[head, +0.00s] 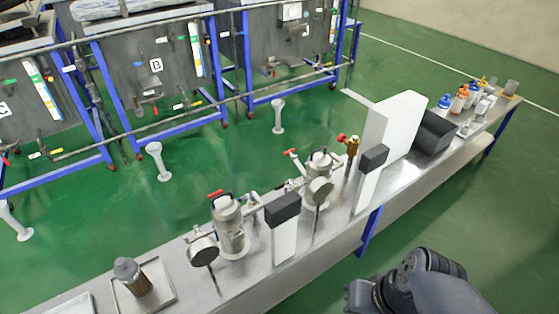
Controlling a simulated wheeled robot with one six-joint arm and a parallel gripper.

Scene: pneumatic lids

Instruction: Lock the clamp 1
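Two metal vessels with lids stand on the long steel bench. The nearer vessel (230,230) has a dark handle on top and a red valve handle beside it. The farther vessel (319,163) stands to its right and farther back, also with a red handle at its left. A clamp on either vessel is too small to make out, and I cannot tell which one is clamp 1 or whether it is locked. Dark links of my arm show at the bottom right, apart from the bench. My gripper's fingers are not visible.
White posts with dark boxes (283,208) (373,158) and round gauges (203,250) (320,191) stand by the vessels. A tray (150,292) holds a dark cylinder (131,277). A white panel (404,123) and several bottles stand farther right. Green floor is open at right.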

